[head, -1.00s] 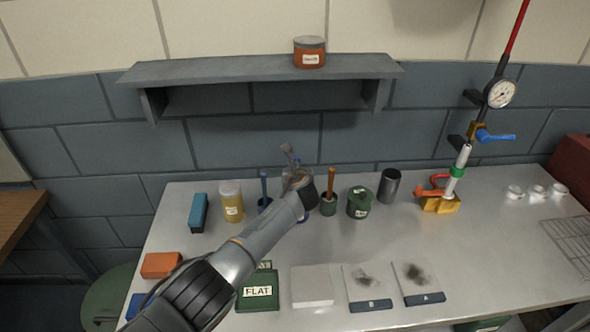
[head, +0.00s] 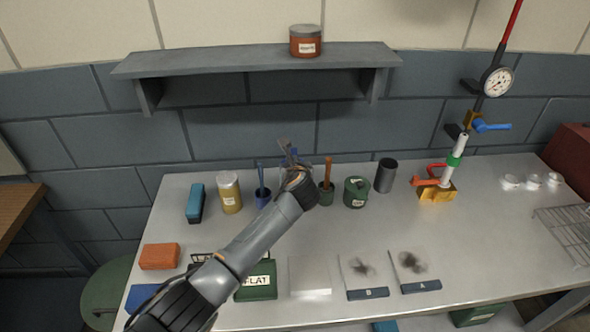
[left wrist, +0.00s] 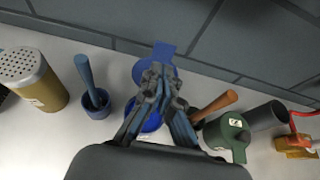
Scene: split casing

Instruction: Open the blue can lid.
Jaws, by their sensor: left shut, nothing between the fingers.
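The blue can (left wrist: 152,121) stands near the back of the bench, mostly hidden behind my left gripper (left wrist: 160,76) in the left wrist view. Its blue lid (left wrist: 168,50), a disc with a tab, appears raised behind the fingers, toward the wall; its hinge is hidden. My left gripper's fingers are shut and empty, in front of the lid and over the can; I cannot tell if they touch the lid. In the head view the left gripper (head: 287,152) and its arm hide nearly all of the can. My right gripper is not in view.
Left of the can stand a blue pot with a blue-handled tool (head: 262,197) and a yellow shaker (head: 229,193). Close on the right are a brown-handled tool in a pot (head: 327,190), a green can (head: 356,192) and a dark cup (head: 386,175). A shelf (head: 220,64) hangs above.

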